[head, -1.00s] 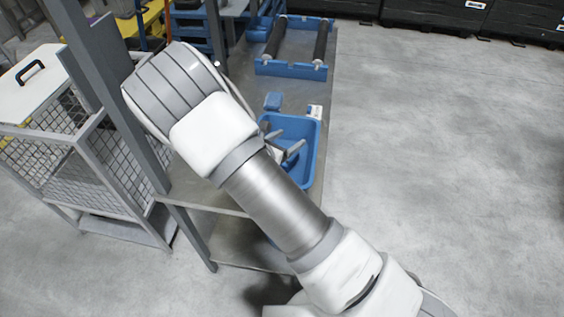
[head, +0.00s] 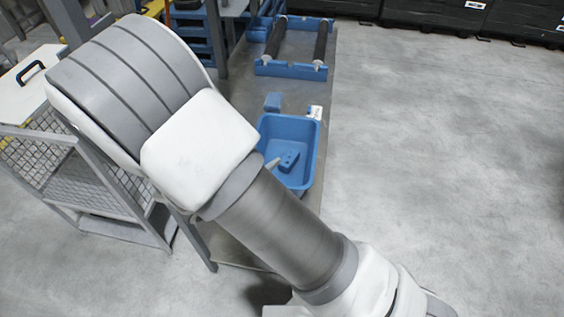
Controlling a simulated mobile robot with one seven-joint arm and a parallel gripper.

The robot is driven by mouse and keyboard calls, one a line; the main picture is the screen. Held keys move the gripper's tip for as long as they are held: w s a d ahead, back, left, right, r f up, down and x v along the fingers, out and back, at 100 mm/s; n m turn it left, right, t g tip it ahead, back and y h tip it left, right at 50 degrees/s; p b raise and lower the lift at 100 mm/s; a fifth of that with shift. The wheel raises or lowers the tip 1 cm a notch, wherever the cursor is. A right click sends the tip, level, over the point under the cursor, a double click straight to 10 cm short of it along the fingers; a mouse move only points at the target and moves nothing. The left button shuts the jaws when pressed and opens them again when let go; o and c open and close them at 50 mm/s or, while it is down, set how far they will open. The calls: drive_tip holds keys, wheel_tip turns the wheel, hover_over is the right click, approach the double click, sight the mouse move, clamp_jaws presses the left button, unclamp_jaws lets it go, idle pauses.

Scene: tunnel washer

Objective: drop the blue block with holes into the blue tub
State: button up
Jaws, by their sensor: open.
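The blue block with holes (head: 289,160) lies inside the blue tub (head: 303,127), on its floor, with dark holes showing on it. The tub stands on the grey bench, and my arm covers its lower left part. My gripper (head: 272,163) is mostly hidden behind my arm. Only a light grey fingertip shows, at the tub's left side, apart from the block. The gripper is open, and the block lies clear of it.
A smaller blue piece (head: 272,101) sits on the bench behind the tub. A white label (head: 315,112) is at the tub's far right corner. A blue frame with dark rollers (head: 290,69) stands farther back. A mesh cage (head: 50,165) is at the left. The floor at right is clear.

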drive_tip(key=v, duration=0.3)
drive_tip(key=shift+s+a+r, duration=0.1)
drive_tip(key=shift+s+a, duration=0.05)
drive_tip(key=shift+s, duration=0.1)
drive_tip(key=s+d+r+m+g, duration=0.35)
drive_tip(key=d+r+m, duration=0.25)
drive_tip(key=d+m, duration=0.2)
drive_tip(key=s+d+r+m+g, duration=0.2)
drive_tip(key=d+r+m+g, duration=0.3)
drive_tip(key=d+m, duration=0.25)
drive_tip(key=s+d+r+m+t+y, duration=0.1)
drive_tip(key=s+d+r+m+y, duration=0.1)
drive_tip(key=m, duration=0.5)
drive_tip(key=s+d+r+m+t+y, duration=0.2)
drive_tip(key=s+r+m+y, duration=0.3)
drive_tip(key=s+r+m, duration=0.1)
drive_tip(key=shift+s+d+r+m, duration=0.4)
drive_tip(key=shift+s+r, duration=0.45)
drive_tip(key=shift+r, duration=0.55)
